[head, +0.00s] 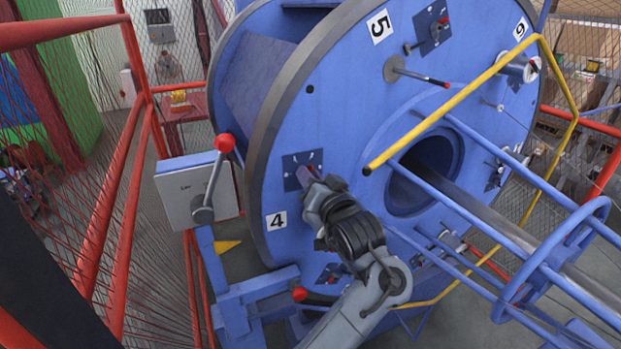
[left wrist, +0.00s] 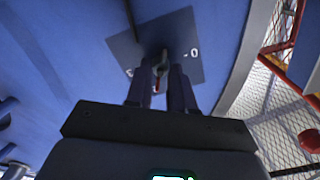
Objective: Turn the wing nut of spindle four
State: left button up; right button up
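The label 4 (head: 276,221) is on the big blue disc, beside a dark blue square plate (head: 290,160) with white marks. My left gripper (head: 307,178) is at this plate and covers most of its wing nut in the head view. In the left wrist view the plate (left wrist: 190,50) is straight ahead. The small metal wing nut (left wrist: 162,62) shows between and just beyond the two dark fingertips (left wrist: 160,75), with a red part near it. The fingers are apart with a gap; contact with the nut cannot be made out. My right gripper is not in view.
A lever with a red ball (head: 225,143) stands left of the disc by a grey box (head: 190,195). A yellow rail (head: 450,103) and blue tubes (head: 480,225) cross the disc's right side. Red fence posts (head: 110,195) stand at left.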

pick_arm(q)
grip_shut()
jog(key=shift+a+f+n+p, duration=0.15)
jog(key=shift+n+p, duration=1)
jog(key=shift+n, duration=4.8)
jog(key=shift+a+f+n+p, duration=0.15)
jog(key=shift+n+p, duration=1)
jog(key=shift+n, duration=4.8)
jog(key=shift+d, duration=0.1)
